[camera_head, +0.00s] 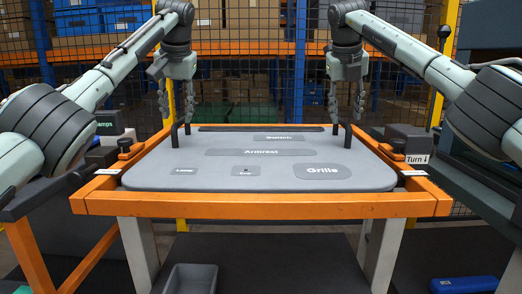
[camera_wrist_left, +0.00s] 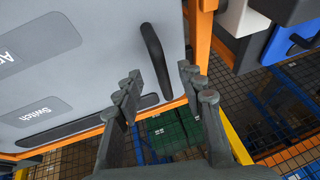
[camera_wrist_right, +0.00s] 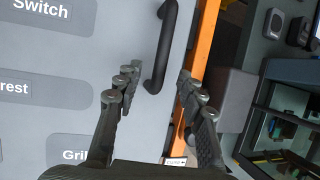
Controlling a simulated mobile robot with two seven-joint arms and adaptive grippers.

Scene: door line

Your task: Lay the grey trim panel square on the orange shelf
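The grey trim panel (camera_head: 215,180) lies flat on an orange-framed stand (camera_head: 260,206), its front edge about parallel to the front bar. It bears labelled patches, such as Armrest and Grille, and a black upright handle near each side. My left gripper (camera_head: 176,102) is open above the left handle (camera_head: 181,133); in the left wrist view that handle (camera_wrist_left: 153,55) shows beyond the fingers. My right gripper (camera_head: 345,102) is open above the right handle (camera_head: 341,133); in the right wrist view the handle (camera_wrist_right: 160,48) shows between and beyond the fingers. Neither gripper visibly touches a handle.
A yellow-posted mesh fence and racks with boxes (camera_head: 250,18) stand behind. A Turn sign (camera_head: 417,159) is at the right. Black knobs (camera_head: 125,145) sit at the frame's sides. A grey bin (camera_head: 190,279) lies below in front. Another orange-edged bench (camera_head: 32,258) is at the left.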

